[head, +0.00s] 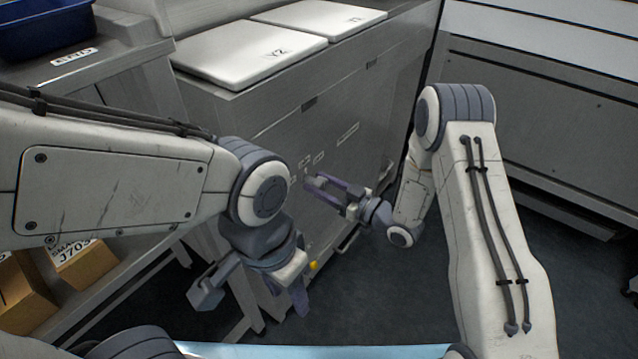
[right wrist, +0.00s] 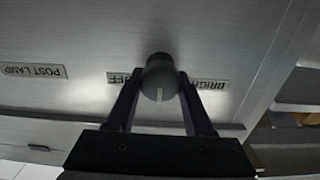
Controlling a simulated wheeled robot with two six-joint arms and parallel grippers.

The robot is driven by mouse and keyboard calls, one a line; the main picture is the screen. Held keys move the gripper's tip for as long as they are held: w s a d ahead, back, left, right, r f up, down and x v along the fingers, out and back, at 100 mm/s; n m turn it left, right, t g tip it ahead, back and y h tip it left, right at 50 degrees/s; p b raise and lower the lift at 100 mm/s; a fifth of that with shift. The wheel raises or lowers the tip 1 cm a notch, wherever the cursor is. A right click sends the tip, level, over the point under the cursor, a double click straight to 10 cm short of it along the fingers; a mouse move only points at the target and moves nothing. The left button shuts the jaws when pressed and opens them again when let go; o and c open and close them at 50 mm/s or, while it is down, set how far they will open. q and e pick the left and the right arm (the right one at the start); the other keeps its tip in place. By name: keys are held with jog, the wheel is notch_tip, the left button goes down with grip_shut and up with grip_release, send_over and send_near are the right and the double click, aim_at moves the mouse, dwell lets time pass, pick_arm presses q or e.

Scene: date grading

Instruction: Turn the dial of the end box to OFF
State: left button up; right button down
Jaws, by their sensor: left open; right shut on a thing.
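The dial (right wrist: 158,72) is a dark round knob on a grey metal panel (right wrist: 90,30). My right gripper (right wrist: 160,88) is shut on it, one finger on each side. A pale mark on the dial points toward the gripper, down in the right wrist view. Upside-down labels flank the dial: a partly covered OFF (right wrist: 136,76) to the left and BRIGHT (right wrist: 209,84) to the right. In the head view my right gripper (head: 312,188) reaches the side of the grey metal box (head: 265,125); the dial cannot be made out there. My left gripper (head: 252,298) is open and empty, lower down.
A POST LAMP label (right wrist: 33,71) lies left of the dial. White lids (head: 250,52) top the metal box. A shelf unit with brown cartons (head: 88,265) and a blue bin (head: 45,22) stands left. Dark floor (head: 390,290) is free at the lower middle.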

jog(key=shift+d, duration=0.1)
jog(key=m+p, duration=0.1)
jog(key=m, duration=0.2)
jog(key=m+p, duration=0.2)
jog(key=shift+w+d+r+m, duration=0.1)
jog(key=shift+w+d+m, duration=0.05)
jog(key=shift+m, duration=0.25)
jog(key=m+p, duration=0.1)
jog(key=m, duration=0.2)
jog(key=shift+d, duration=0.1)
jog(key=shift+w+f+m+p, duration=0.15)
jog(key=shift+m+p, duration=0.5)
jog(key=shift+m, duration=1.05)
jog(key=shift+c, duration=1.4)
grip_release()
jog(key=shift+f, duration=0.1)
